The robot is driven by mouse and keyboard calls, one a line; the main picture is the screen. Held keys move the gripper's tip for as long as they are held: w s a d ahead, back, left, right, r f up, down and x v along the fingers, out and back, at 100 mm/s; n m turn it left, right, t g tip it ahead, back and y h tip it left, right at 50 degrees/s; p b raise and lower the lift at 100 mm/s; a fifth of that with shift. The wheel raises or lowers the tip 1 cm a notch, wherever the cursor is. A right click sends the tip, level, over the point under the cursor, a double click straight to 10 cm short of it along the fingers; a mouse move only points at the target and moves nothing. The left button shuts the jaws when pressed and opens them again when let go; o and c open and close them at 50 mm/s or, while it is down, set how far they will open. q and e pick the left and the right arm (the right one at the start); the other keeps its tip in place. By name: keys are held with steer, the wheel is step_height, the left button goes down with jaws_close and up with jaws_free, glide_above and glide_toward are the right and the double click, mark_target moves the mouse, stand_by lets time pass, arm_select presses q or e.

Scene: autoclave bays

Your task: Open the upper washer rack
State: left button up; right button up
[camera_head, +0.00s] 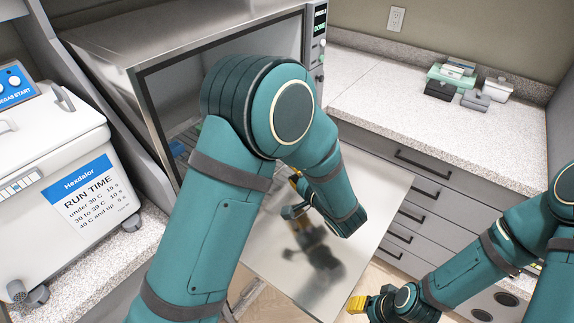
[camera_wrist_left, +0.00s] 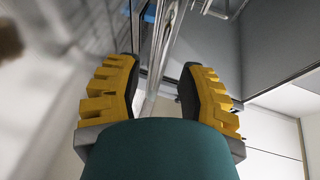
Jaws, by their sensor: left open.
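The washer (camera_head: 190,40) is a steel box with its door (camera_head: 375,190) folded down flat. My left arm hides much of its opening, and the upper rack cannot be made out clearly in the head view. Blue and green items (camera_head: 185,142) show inside at the left. My left gripper (camera_wrist_left: 159,85) is open. A shiny metal bar (camera_wrist_left: 165,45) runs between its two yellow-and-black fingers, with a gap to each; I cannot tell for sure whether it is the rack's front rail. In the head view the left gripper is mostly hidden. My right gripper (camera_head: 362,303) is low at the right, beyond the door's edge, its jaws unclear.
A white Hexdalor unit (camera_head: 60,150) stands on the speckled counter at the left. Several small boxes (camera_head: 455,82) sit on the right counter (camera_head: 400,95), above grey drawers (camera_head: 410,165) with black handles.

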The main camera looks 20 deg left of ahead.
arm_select(q)
steer(key=shift+x, duration=2)
steer(key=shift+o, duration=0.3)
jaws_close()
